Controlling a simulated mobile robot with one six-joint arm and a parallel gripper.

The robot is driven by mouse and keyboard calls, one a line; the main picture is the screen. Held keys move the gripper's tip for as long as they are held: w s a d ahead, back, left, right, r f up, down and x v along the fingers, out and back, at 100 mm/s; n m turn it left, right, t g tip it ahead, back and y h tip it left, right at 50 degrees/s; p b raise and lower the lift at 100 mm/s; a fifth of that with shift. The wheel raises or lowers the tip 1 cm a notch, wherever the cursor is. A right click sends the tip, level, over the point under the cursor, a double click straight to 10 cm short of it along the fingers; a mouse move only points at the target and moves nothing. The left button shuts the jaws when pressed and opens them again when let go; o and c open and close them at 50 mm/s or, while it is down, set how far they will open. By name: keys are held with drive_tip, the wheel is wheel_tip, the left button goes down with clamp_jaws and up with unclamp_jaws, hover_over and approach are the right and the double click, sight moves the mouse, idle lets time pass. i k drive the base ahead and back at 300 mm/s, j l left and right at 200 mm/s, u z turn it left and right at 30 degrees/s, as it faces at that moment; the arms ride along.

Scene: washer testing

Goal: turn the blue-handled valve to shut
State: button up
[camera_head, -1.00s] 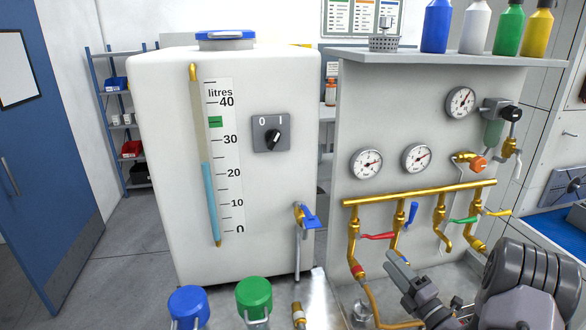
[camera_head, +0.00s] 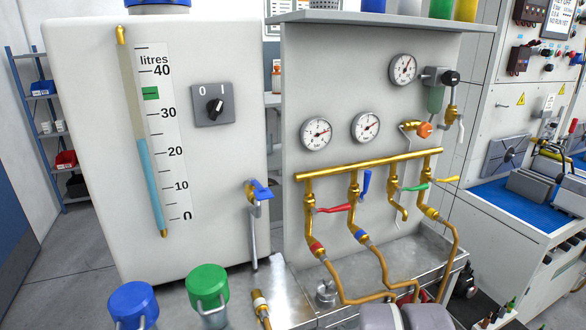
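A brass manifold pipe (camera_head: 370,164) runs across the grey panel, with several valves hanging below it. The blue handle (camera_head: 366,183) of the second valve from the left points up, roughly along its vertical brass pipe (camera_head: 353,200). A blue-banded hose (camera_head: 372,255) leads down from this valve. A second blue handle (camera_head: 260,190) is on the tap at the white tank's lower right. Only grey rounded parts of my arm show at the bottom edge. My gripper is out of view, so its state does not show.
The red handle (camera_head: 334,208) sits left of the blue one, pointing right across its pipe. The green handle (camera_head: 415,187) and yellow handle (camera_head: 446,180) are to the right.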

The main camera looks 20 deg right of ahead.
sight(367, 173)
drive_tip(key=i+l, duration=0.15)
drive_tip(key=i, duration=0.25)
drive_tip(key=i+l+z, duration=0.1)
drive_tip(key=i, duration=0.35)
